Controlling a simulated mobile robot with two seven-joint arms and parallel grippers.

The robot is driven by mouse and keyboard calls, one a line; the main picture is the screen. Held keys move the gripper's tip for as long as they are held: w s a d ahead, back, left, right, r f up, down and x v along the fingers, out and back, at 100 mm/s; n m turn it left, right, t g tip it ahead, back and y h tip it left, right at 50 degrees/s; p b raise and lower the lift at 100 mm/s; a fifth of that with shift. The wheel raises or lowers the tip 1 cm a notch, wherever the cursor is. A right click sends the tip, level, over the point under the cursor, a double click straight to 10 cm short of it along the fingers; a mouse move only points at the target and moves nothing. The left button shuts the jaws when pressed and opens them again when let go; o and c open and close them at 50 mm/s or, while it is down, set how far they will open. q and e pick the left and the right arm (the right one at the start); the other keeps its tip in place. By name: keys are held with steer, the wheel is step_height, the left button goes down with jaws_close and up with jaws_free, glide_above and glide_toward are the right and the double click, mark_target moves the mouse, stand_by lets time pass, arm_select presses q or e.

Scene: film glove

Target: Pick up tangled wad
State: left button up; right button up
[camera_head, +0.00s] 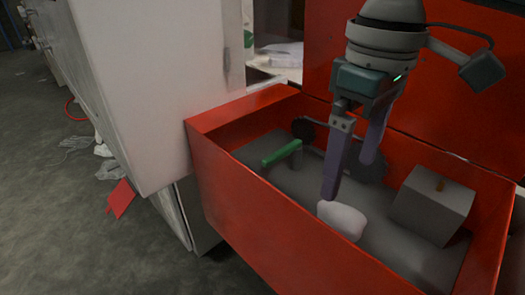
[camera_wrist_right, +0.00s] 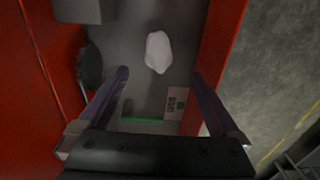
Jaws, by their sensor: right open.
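A pale, whitish lump (camera_head: 343,218), which looks like the wad, lies on the grey floor of an open red drawer (camera_head: 240,215). It also shows in the right wrist view (camera_wrist_right: 158,52), with a smooth, rounded outline; no tangled strands can be made out. My right gripper (camera_head: 349,178) is open and points down into the drawer above the lump. In the right wrist view its two fingers (camera_wrist_right: 160,75) are spread, empty, and the lump lies just beyond their tips. My left gripper is not in view.
In the drawer are a grey block (camera_head: 432,205) at the right, a green-handled item (camera_head: 282,153) at the left and a dark disc (camera_head: 302,128) at the back. A white label card (camera_wrist_right: 175,103) lies near the wall. A white cabinet (camera_head: 150,80) stands left.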

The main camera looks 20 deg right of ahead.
mark_target(343, 209)
step_height(343, 209, down, 4)
steer(key=shift+d+f+b, duration=0.1)
steer(key=shift+d+b, duration=0.05)
steer(key=shift+b, duration=0.65)
steer(key=f+b, duration=0.2)
steer(key=f, duration=0.3)
steer(key=shift+s+f+b, duration=0.1)
steer(key=shift+s+b, duration=0.1)
steer(key=shift+b, duration=0.2)
steer(key=c, duration=1.4)
